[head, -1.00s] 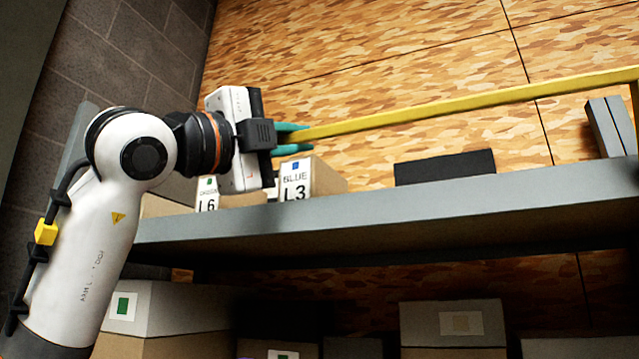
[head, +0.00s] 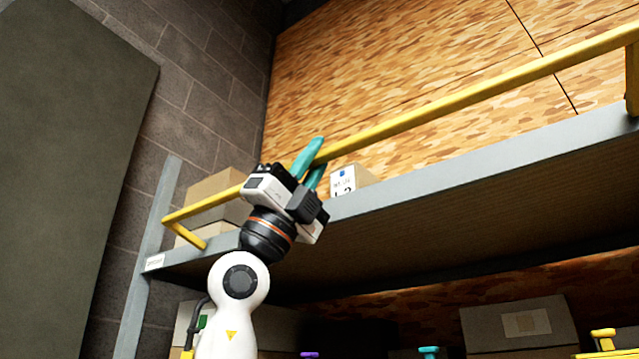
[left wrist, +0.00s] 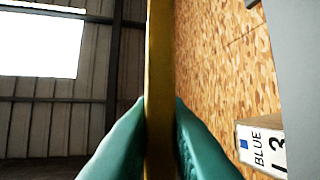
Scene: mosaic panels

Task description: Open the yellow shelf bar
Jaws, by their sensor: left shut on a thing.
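The yellow shelf bar (head: 450,104) runs across the front of the upper shelf, above its grey edge. Its left end bends down at a corner (head: 168,219) near the grey upright; its right end bends down at the picture's edge. My left gripper (head: 312,162) reaches up from below, its teal fingers shut on the bar left of its middle. In the left wrist view the bar (left wrist: 160,60) stands vertical between the two fingers (left wrist: 160,125). The fingers hide a short piece of the bar. My right gripper is not in view.
Lower down are a grey-lidded box (head: 520,322) and small coloured tops (head: 604,338). A block wall (head: 190,80) stands left.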

